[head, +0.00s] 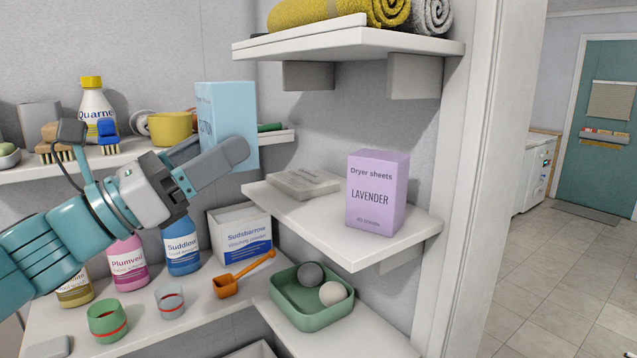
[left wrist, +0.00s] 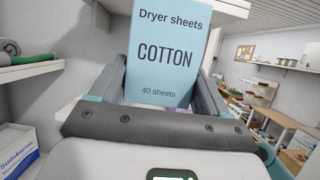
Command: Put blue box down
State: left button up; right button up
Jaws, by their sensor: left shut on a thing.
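The light blue box (head: 228,112) is held in the air by my left gripper (head: 236,152), which is shut on it. In the left wrist view the box (left wrist: 166,55) stands upright between the two fingers and reads "Dryer sheets COTTON 40 sheets". In the head view it is above and left of the middle shelf (head: 290,217), apart from it. A purple "Dryer sheets LAVENDER" box (head: 376,195) stands on that shelf toward its right end. My right gripper is not in view.
Free shelf surface shows in front of the cloth and left of the purple box. An upper shelf (head: 350,42) holds rolled towels. A green tray (head: 308,310) with two balls sits below.

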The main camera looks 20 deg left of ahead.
pick_arm(q)
jog(key=w+d, duration=0.2)
jog(key=w, duration=0.1)
jog(key=w+d+f+p, duration=0.1)
jog(key=w+d, duration=0.2)
jog(key=w, duration=0.1)
jog(key=w+d+f, duration=0.1)
jog(key=w+d, duration=0.2)
jog(key=shift+w+d+f+p, duration=0.15)
jog(key=shift+w+f+p, duration=0.05)
jog(key=shift+w+p, duration=0.15)
jog(key=shift+s+f, duration=0.1)
jog(key=shift+f, duration=0.2)
notch_tip(320, 180, down, 4)
jog(key=shift+r, duration=0.25)
jog(key=shift+w+d+f, duration=0.1)
jog(key=shift+w+f, duration=0.1)
jog(key=shift+w, duration=0.05)
jog(key=shift+f, duration=0.1)
jog(key=shift+s, duration=0.15)
